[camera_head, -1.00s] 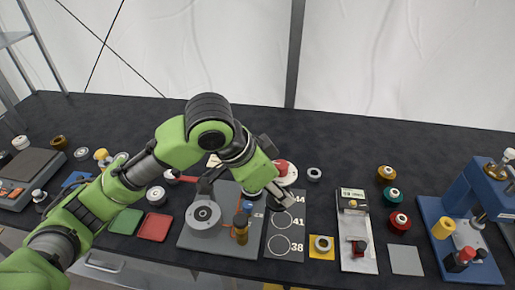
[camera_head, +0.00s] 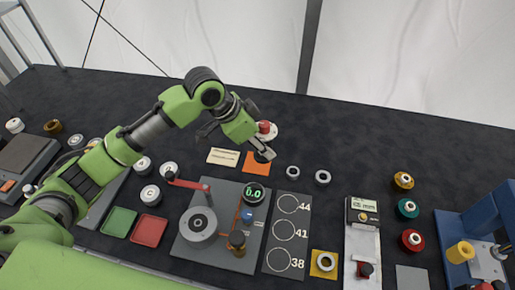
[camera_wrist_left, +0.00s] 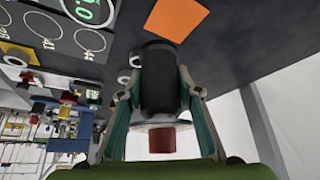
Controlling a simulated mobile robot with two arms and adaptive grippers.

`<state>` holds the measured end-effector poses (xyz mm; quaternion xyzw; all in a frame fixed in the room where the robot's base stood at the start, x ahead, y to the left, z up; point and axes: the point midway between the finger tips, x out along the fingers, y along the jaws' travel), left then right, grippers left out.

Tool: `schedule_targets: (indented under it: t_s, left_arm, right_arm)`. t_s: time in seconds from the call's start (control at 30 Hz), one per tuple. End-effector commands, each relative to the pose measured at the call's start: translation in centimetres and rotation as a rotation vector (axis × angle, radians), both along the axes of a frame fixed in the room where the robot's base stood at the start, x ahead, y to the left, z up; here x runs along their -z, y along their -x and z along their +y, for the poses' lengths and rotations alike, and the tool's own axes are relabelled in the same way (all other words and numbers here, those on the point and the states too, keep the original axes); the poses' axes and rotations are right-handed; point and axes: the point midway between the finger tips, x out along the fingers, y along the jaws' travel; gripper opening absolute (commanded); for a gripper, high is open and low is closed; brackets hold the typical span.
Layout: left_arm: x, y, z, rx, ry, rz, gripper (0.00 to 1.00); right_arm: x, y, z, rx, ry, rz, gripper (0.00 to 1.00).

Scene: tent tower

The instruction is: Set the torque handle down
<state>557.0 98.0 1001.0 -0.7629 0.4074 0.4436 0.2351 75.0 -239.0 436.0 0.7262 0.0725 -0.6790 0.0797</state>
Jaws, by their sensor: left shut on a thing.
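My left gripper (camera_head: 262,147) is shut on the torque handle (camera_head: 266,128), above the back of the bench. In the head view the handle shows a red cap and a pale disc, with the gripper hiding much of the rest. In the left wrist view its black cylinder (camera_wrist_left: 160,78) sits between the two fingers of the left gripper (camera_wrist_left: 160,105), with the pale disc and red cap nearer the wrist. An orange square mat (camera_head: 254,163) lies under or just in front of it and also shows in the wrist view (camera_wrist_left: 177,18). Contact with the bench is unclear. My right gripper is out of view.
A grey fixture plate (camera_head: 205,250) with a round display reading 0.0 (camera_head: 253,193) stands in front. A board with marked circles (camera_head: 286,232) is beside it. Two pale rings (camera_head: 293,172) (camera_head: 323,177) lie right of the mat. The back right of the bench is clear.

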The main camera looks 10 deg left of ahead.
Motion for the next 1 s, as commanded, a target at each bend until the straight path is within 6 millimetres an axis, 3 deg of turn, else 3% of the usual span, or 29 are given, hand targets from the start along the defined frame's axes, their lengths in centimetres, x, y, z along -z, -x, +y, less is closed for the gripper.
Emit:
schedule_targets:
  t_s: [0.1,0.2,0.6,0.97,1.0]
  left_arm:
    - [1.5,-1.1,1.0,-0.004,0.002,-0.001,0.0]
    - [2.2,-1.6,1.4,-0.001,0.002,-0.002,0.0]
    - [6.3,-2.3,2.0,0.0,0.002,-0.003,0.0]
    - [6.8,-2.3,2.0,0.0,0.002,-0.004,0.0]
    - [7.0,-2.2,2.1,0.0,0.0,-0.002,0.35]
  right_arm:
    - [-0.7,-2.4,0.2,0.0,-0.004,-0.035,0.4]
    - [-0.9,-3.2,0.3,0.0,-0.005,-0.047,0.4]
    - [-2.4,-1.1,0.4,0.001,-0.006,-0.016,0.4]
    - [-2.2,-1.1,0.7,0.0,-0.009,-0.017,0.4]
    - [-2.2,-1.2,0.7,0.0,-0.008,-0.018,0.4]
